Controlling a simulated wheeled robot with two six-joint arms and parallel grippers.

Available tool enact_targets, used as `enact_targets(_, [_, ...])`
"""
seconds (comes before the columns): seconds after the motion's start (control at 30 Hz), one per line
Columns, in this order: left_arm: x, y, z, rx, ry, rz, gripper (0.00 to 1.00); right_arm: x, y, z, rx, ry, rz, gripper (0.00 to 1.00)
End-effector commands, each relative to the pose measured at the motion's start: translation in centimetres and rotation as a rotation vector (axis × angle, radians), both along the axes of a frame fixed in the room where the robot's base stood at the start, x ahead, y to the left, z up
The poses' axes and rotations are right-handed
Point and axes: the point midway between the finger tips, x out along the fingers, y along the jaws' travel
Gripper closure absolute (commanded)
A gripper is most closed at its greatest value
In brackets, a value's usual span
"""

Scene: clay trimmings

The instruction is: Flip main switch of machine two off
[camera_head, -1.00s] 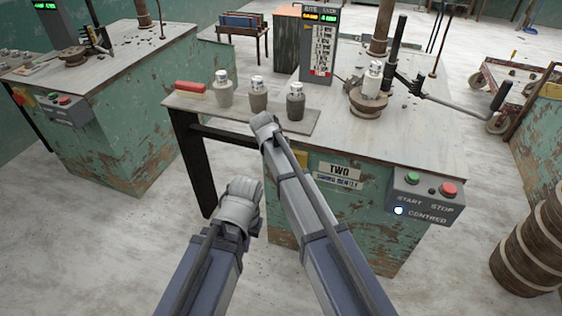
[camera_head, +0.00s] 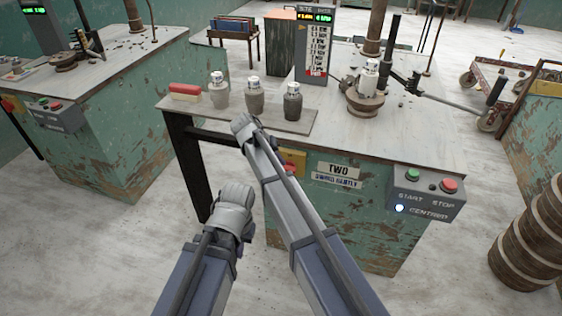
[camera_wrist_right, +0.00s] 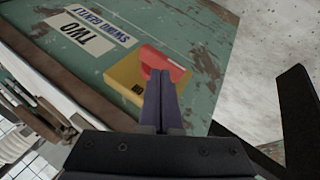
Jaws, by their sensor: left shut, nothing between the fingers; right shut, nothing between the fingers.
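Machine two (camera_head: 340,215) is a worn green cabinet with a "TWO" label (camera_head: 338,170). My left gripper (camera_head: 235,196) is shut and empty, low in front of the bench, clear of the switch.
A grey box (camera_head: 425,192) with green START and red STOP buttons is on the machine's right corner. Another machine (camera_head: 100,125) is at left, stacked round pieces (camera_head: 530,245) at right.

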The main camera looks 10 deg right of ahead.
Motion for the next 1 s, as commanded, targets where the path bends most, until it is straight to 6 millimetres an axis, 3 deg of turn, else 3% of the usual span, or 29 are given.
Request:
enact_targets(0.53, [0.0,0.0,1.7,0.0,0.0,0.0,1.0,0.0,0.0,1.6,0.0,0.0,0.0,1.0])
enact_targets(1.0, [0.0,0.0,1.8,0.0,0.0,0.0,1.0,0.0,-0.1,1.8,0.0,0.0,0.0,1.0])
